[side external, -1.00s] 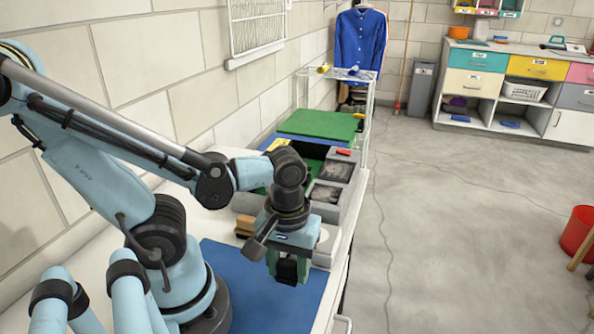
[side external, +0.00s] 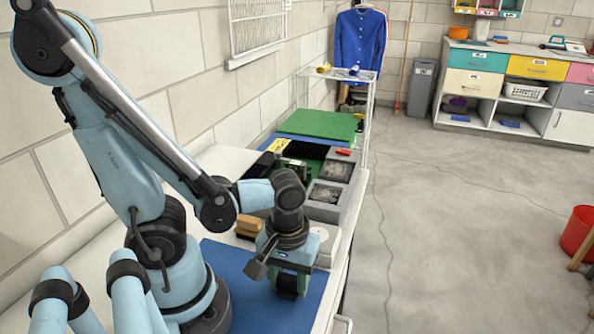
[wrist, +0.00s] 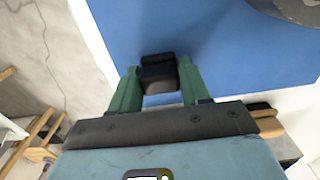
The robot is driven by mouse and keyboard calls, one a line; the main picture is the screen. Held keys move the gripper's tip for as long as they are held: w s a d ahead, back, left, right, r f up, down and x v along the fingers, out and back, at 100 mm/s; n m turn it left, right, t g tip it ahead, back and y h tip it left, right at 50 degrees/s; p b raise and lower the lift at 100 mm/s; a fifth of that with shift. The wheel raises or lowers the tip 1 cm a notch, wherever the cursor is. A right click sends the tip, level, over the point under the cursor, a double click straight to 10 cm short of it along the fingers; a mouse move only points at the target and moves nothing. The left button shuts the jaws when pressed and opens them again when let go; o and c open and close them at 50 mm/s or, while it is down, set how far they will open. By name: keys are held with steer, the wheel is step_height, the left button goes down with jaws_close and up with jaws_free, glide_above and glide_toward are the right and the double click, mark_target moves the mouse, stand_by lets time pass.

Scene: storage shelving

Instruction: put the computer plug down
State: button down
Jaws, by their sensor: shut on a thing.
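My gripper (wrist: 157,80) has its two green fingers closed on the black computer plug (wrist: 158,66), which shows between the fingertips in the wrist view. In the side external view my gripper (side external: 287,284) points down over the blue mat (side external: 235,280) on the white bench. The dark plug sits low at the fingertips there and is hard to tell from the fingers. The blue mat also fills much of the wrist view (wrist: 215,45) beyond the plug. The plug looks close to the mat; I cannot tell whether it touches.
A brown block (side external: 249,224) lies behind the mat. Grey bins (side external: 323,203) and an open computer case (side external: 303,156) with a green panel (side external: 316,124) stand farther back. The bench edge is just right of my gripper. The mat around the plug looks clear.

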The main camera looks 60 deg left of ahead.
mark_target(289, 277)
steer(key=shift+f, duration=0.55)
steer(key=c, duration=0.5)
jaws_free()
steer(key=shift+r, duration=0.1)
steer(key=shift+r, duration=6.45)
steer(key=w+a+m+t, duration=0.1)
steer(key=w+m+t, duration=0.1)
steer(key=w+m, duration=0.1)
steer(key=w+a+m+t, duration=0.1)
steer(key=w+m+t, duration=0.1)
steer(key=w+m, duration=0.1)
steer(key=w+m+t, duration=0.3)
steer(key=w, duration=0.1)
steer(key=shift+w+a+r, duration=0.2)
steer(key=shift+w+a, duration=0.1)
steer(key=shift+a, duration=0.1)
